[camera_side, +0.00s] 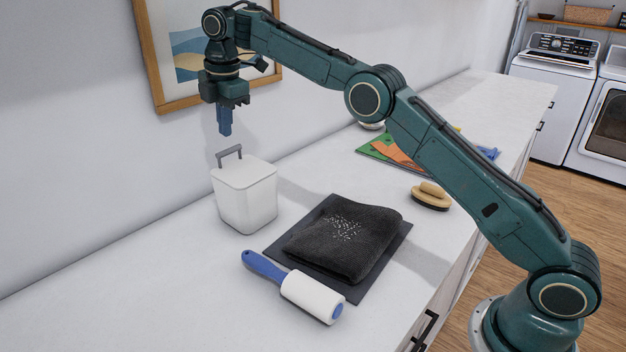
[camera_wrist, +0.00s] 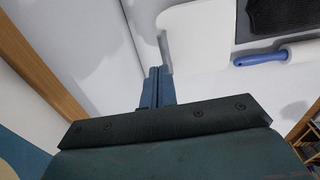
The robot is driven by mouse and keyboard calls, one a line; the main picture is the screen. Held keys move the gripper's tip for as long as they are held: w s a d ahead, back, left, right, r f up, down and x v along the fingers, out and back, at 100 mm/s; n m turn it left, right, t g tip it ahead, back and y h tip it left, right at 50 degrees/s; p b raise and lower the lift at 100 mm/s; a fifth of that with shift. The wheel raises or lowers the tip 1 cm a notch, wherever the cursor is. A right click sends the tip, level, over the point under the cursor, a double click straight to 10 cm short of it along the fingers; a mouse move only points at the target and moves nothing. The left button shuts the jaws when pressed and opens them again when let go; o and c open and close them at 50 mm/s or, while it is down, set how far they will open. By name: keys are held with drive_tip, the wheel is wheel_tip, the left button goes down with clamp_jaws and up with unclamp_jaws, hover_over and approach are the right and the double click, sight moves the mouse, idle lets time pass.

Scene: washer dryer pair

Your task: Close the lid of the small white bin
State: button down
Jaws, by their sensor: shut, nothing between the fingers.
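The small white bin (camera_side: 246,208) stands on the counter near the wall, with its white lid (camera_side: 247,173) lying flat across the top. A grey handle (camera_side: 230,152) rises at the lid's back edge. My gripper (camera_side: 225,134) points down just above and behind the handle, with a small gap visible, and its blue fingers are shut with nothing between them. In the wrist view the fingers (camera_wrist: 157,75) are together, and the white lid (camera_wrist: 197,38) shows beyond them.
A folded dark towel with white specks (camera_side: 343,240) lies on a dark mat, with a blue-handled lint roller (camera_side: 300,290) in front. A brush (camera_side: 430,196) and coloured cloths (camera_side: 392,151) lie farther right. A framed picture (camera_side: 205,55) hangs behind my gripper.

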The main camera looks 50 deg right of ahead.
drive_tip(key=shift+r, duration=0.2)
drive_tip(key=shift+r, duration=0.5)
drive_tip(key=shift+r, duration=0.1)
drive_tip(key=shift+f, duration=0.25)
drive_tip(key=shift+f, duration=0.5)
drive_tip(key=shift+s+a+r, duration=0.1)
drive_tip(key=shift+a+r, duration=0.1)
drive_tip(key=shift+a, duration=0.1)
drive_tip(key=shift+s+a+r+t, duration=0.1)
drive_tip(key=shift+s+r+t, duration=0.15)
drive_tip(key=shift+t, duration=0.15)
